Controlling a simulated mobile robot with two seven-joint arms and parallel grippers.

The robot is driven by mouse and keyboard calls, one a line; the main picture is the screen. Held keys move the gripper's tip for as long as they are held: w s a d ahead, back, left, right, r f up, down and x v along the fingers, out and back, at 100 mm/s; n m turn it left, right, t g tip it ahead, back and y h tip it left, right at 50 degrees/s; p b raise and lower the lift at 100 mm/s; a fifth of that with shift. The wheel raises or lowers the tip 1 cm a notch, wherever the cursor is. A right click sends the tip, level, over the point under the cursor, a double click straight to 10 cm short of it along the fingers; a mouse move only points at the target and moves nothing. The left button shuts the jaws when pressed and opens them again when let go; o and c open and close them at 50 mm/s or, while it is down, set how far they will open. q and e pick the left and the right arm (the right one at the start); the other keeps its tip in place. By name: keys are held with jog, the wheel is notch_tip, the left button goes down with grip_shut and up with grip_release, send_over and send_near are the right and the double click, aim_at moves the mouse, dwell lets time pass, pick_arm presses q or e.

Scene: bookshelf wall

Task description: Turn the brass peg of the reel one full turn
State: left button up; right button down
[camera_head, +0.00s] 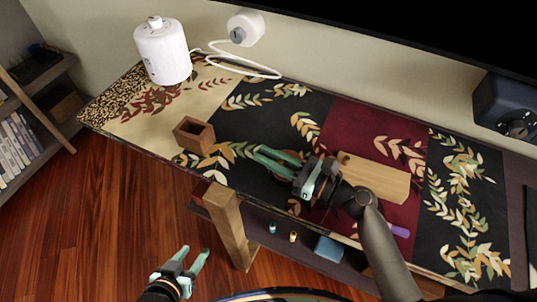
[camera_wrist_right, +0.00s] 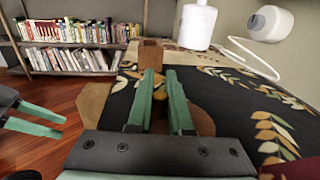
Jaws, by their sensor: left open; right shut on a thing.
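My right gripper (camera_head: 260,154) reaches over the dark part of the patterned table runner. In the wrist view its fingers (camera_wrist_right: 160,74) are close together, with a narrow gap. A brown rounded wooden piece (camera_wrist_right: 203,116), perhaps part of the reel, shows partly beneath and beside them. A pale wooden board (camera_head: 375,180) lies just right of the gripper. My left gripper (camera_head: 194,252) is open and empty, low in front of the table; its fingers also show in the wrist view (camera_wrist_right: 38,122).
A square wooden box (camera_head: 194,136) stands left of my right gripper. A white canister (camera_head: 162,52) stands at the back left, near a white corded device (camera_head: 245,28). A purple object (camera_head: 399,231) lies near the front edge. Small items sit on a lower shelf (camera_head: 265,228).

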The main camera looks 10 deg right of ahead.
jog(key=shift+w+r+m+t+h+p, duration=0.1)
jog(key=shift+r+m+t+h+p, duration=0.1)
jog(key=shift+m+t+h+p, duration=0.5)
jog(key=shift+w+f+m+t+h+p, duration=0.2)
jog(key=shift+m+t+h+p, duration=0.1)
jog(key=shift+t+h+p, duration=0.15)
jog(key=shift+d, duration=0.1)
jog(key=c, duration=0.8)
grip_release()
jog(key=shift+c, duration=0.2)
